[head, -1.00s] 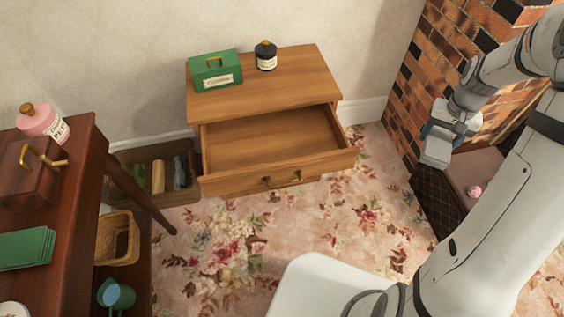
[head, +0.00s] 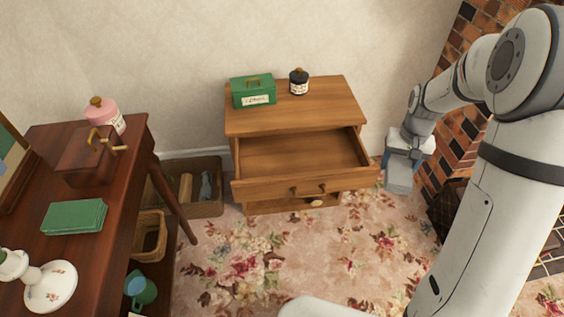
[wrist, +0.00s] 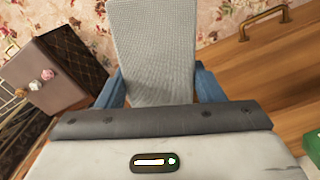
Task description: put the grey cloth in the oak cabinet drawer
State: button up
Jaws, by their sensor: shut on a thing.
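The grey cloth (head: 399,177) hangs down from my gripper (head: 406,146), just right of the oak cabinet (head: 335,99). In the wrist view the cloth (wrist: 153,45) stretches out between the blue fingers of my gripper (wrist: 158,84), which is shut on it. The cabinet's upper drawer (head: 290,150) is pulled open, and its visible inside looks empty. The cloth is outside the drawer, beyond its right side. The drawer's brass handle (wrist: 264,22) shows at the upper right of the wrist view.
A green tin (head: 253,92) and a dark jar (head: 299,82) stand on the cabinet top. Floral carpet in front is clear.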

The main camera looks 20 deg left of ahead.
aim_at(308, 163)
jog(key=u, duration=0.85)
jog(key=i, duration=1)
